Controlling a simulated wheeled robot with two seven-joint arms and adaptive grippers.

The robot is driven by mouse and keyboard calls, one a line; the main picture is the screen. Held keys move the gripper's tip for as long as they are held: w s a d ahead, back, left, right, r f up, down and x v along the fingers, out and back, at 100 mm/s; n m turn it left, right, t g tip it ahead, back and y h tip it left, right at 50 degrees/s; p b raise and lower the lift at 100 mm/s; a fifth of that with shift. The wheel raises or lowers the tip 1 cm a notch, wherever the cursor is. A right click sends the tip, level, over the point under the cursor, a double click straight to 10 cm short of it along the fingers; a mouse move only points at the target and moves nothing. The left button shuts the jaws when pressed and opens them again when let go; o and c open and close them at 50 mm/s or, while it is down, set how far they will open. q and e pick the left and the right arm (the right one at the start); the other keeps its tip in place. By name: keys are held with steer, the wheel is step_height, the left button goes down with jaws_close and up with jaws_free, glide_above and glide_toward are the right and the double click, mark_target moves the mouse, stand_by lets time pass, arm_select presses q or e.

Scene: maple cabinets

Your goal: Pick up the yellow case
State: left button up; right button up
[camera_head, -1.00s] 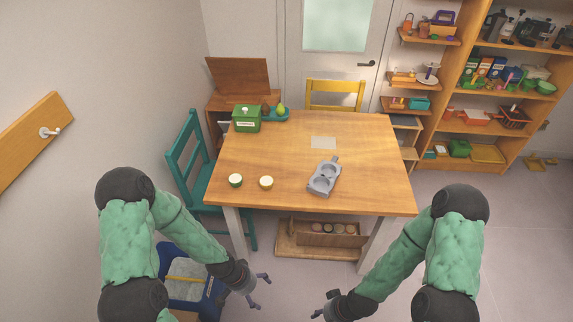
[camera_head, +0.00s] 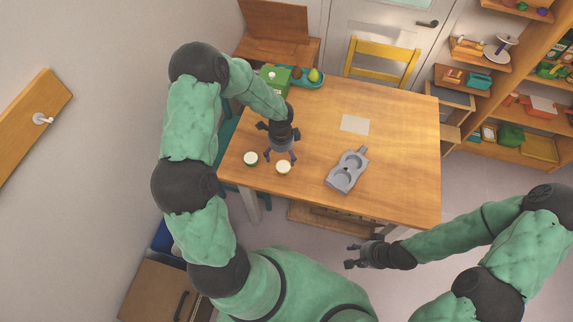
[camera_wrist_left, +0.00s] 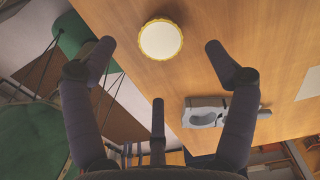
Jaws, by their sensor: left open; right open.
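The yellow case (camera_head: 284,168) is a small round case with a pale top, sitting on the wooden table (camera_head: 400,190) near its front left. My left gripper (camera_head: 280,156) is above the table, pointing down, open and empty beside the case in the head view. In the left wrist view the yellow-rimmed case (camera_wrist_left: 161,39) lies between and beyond the spread fingertips, apart from them. My right gripper (camera_head: 352,256) is open and empty, off the table's front edge.
A green-rimmed round case (camera_head: 251,159) sits just left of the yellow one. A green box (camera_head: 273,80) and a teal tray with fruit (camera_head: 307,77) stand at the back left. The table's right side is clear.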

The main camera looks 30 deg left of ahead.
mark_target(283, 166)
arm_select(q)
step_height(283, 166, down, 4)
steer(key=shift+w+r+b, duration=0.15)
steer(key=shift+b, duration=0.2)
steer(key=f, duration=0.2)
steer(key=f+b, duration=0.1)
steer(key=f, duration=0.1)
steer(key=shift+d, duration=0.3)
steer(key=shift+f, duration=0.55)
steer(key=c, duration=1)
